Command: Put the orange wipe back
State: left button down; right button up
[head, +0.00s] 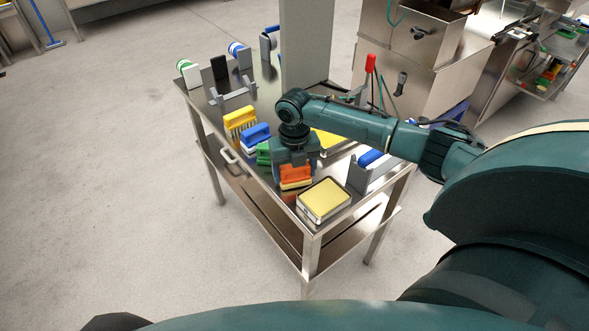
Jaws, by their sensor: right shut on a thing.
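The orange wipe (295,174) has an orange top and paler lower part. It is at the near end of the steel table (222,120), beside a tray. My right gripper (294,165) points down over the wipe and is shut on it. The gripper's body hides part of the wipe's upper side. I cannot tell whether the wipe touches the tabletop. My left gripper is not in view.
A yellow brush (239,117), a blue one (257,133) and a partly hidden green one (263,153) line the table's left edge. A metal tray with a pale yellow block (325,198) sits at the near corner. A grey post (304,45) rises behind.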

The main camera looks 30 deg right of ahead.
jog(key=shift+f, duration=0.15)
jog(key=o, duration=0.9)
